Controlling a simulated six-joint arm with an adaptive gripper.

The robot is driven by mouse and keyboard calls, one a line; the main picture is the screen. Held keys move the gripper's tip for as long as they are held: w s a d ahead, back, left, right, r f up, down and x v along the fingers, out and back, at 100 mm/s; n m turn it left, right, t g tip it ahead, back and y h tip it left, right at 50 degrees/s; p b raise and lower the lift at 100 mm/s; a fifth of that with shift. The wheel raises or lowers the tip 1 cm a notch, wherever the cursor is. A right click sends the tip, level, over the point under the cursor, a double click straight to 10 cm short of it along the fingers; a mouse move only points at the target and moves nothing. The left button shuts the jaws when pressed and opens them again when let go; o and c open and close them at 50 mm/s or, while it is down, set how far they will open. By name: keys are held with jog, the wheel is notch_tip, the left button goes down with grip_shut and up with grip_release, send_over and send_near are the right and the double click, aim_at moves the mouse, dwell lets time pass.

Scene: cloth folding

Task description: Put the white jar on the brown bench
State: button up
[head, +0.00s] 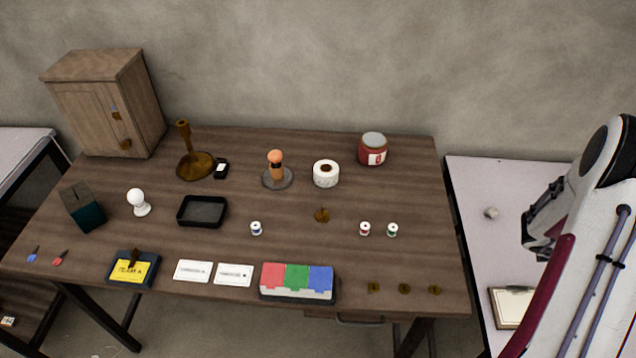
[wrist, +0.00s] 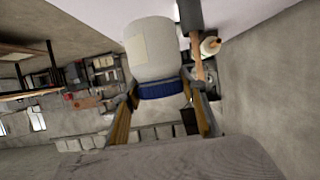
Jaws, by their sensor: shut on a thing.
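My gripper (wrist: 160,88) is shut on the white jar (wrist: 163,48) in the wrist view. The jar has a cream label and a blue band at its end between the two fingers. The brown bench (head: 290,215) fills the middle of the head view. My arm is at the right of the head view, over the pale table. I cannot make out the jar there.
On the bench, a red jar (head: 372,150), a paper roll (head: 326,173), a black tray (head: 202,211) and a wooden cabinet (head: 108,105) stand among several small items. The pale table (head: 470,185) on the right holds a clipboard (head: 510,307). Bare patches lie between the bench items.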

jog(key=w+a+r+n+t+y, duration=0.2)
jog(key=w+a+r+n+t, duration=0.1)
jog(key=w+a, duration=0.7)
jog(key=w+a+r+n+t+y, duration=0.3)
jog(key=w+a+n+t, duration=0.2)
jog(key=w+a, duration=0.4)
jog(key=w+a+r+n+t+y, duration=0.2)
jog(key=w+a+r+n+t, duration=0.1)
jog(key=w+a, duration=0.7)
jog(key=w+n+t, duration=0.1)
jog(key=w, duration=0.3)
jog(key=shift+a+r+n+y, duration=0.3)
jog(key=shift+a+n, duration=0.05)
jog(key=shift+n, duration=0.05)
jog(key=shift+o, duration=0.2)
jog(key=w+a+n+t+y, duration=0.1)
jog(key=w+a+n+y, duration=0.2)
jog(key=a, duration=0.7)
jog(key=shift+w+a+r+n+y, duration=0.3)
jog(key=shift+n+y, duration=0.2)
jog(key=shift+y, duration=0.3)
jog(key=a+f, duration=0.1)
jog(key=a+n+y, duration=0.1)
jog(key=shift+s+a+f, duration=0.2)
jog(key=shift+a+f, duration=0.1)
jog(key=shift+f, duration=0.1)
jog(key=shift+f, duration=3.1)
jog(key=shift+c, duration=0.2)
